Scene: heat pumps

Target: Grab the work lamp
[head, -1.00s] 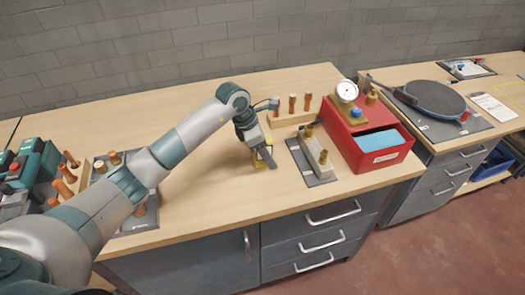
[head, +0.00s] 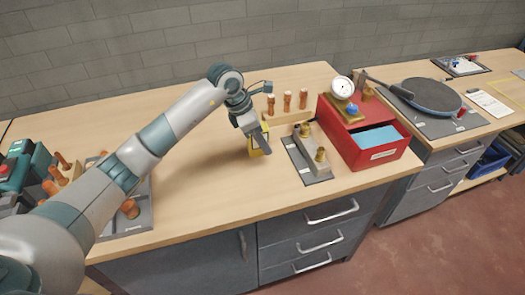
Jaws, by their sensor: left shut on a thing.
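The work lamp (head: 254,151) is a small yellow thing at the middle of the wooden workbench, partly hidden by my gripper. My left gripper (head: 261,142) reaches down over it from the left and is shut on it. The lamp is upright at or just above the bench top; I cannot tell whether it touches. My right gripper is not in view.
A red box (head: 366,135) with a gauge on top stands to the right. A grey mat (head: 296,157) with brass fittings lies between it and the lamp. A rack with orange-handled tools (head: 287,104) stands behind. The bench's middle left is clear.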

